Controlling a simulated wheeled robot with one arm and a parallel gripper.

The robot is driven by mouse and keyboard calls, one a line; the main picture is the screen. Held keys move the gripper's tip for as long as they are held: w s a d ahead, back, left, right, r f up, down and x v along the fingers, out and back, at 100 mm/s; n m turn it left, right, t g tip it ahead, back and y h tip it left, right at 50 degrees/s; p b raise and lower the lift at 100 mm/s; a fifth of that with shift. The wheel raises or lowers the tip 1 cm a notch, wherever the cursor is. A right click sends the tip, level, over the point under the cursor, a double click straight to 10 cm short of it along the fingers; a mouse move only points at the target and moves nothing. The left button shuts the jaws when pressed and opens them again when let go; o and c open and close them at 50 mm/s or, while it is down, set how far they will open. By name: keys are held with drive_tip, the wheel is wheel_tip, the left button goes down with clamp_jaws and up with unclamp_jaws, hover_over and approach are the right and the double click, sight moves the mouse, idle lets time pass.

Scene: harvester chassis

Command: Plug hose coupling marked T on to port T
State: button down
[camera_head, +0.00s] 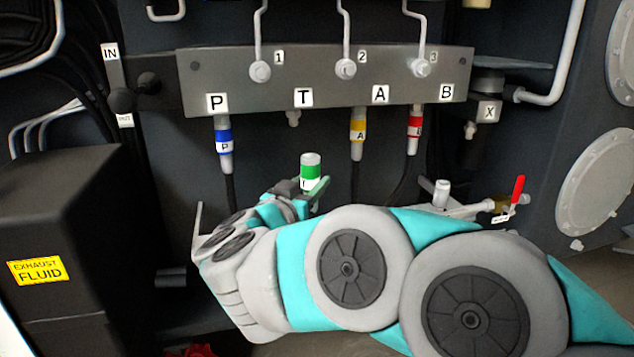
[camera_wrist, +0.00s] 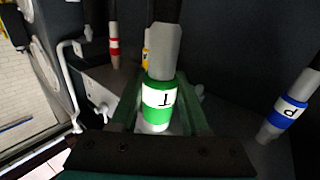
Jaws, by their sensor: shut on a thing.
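The hose coupling marked T (camera_head: 311,168), with a green band and a white label, is in my gripper (camera_head: 308,190). My gripper is shut on it, and the coupling stands roughly upright between the fingers. It also shows in the wrist view (camera_wrist: 158,98), held between the two green fingers (camera_wrist: 160,122). Port T (camera_head: 293,118) is a small pale fitting under the T label on the manifold's lower edge. The port is bare. The coupling is below and slightly right of it in the head view, apart from it. The depth between them is hard to tell.
Blue P (camera_head: 223,137), yellow A (camera_head: 357,132) and red B (camera_head: 414,131) couplings hang from the manifold (camera_head: 330,85) on both sides of port T. A red-handled valve (camera_head: 518,189) is at the right. A black exhaust fluid box (camera_head: 70,225) stands at the left.

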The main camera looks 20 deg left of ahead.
drive_tip(key=shift+f+b, duration=0.3)
drive_tip(key=shift+f, duration=0.85)
drive_tip(key=w+a, duration=0.8)
drive_tip(key=w, duration=0.6)
drive_tip(key=shift+a+p, duration=0.3)
drive_tip(key=shift+r, duration=0.1)
drive_tip(key=shift+r, duration=1.05)
drive_tip(key=shift+r, duration=1.85)
idle(0.8)
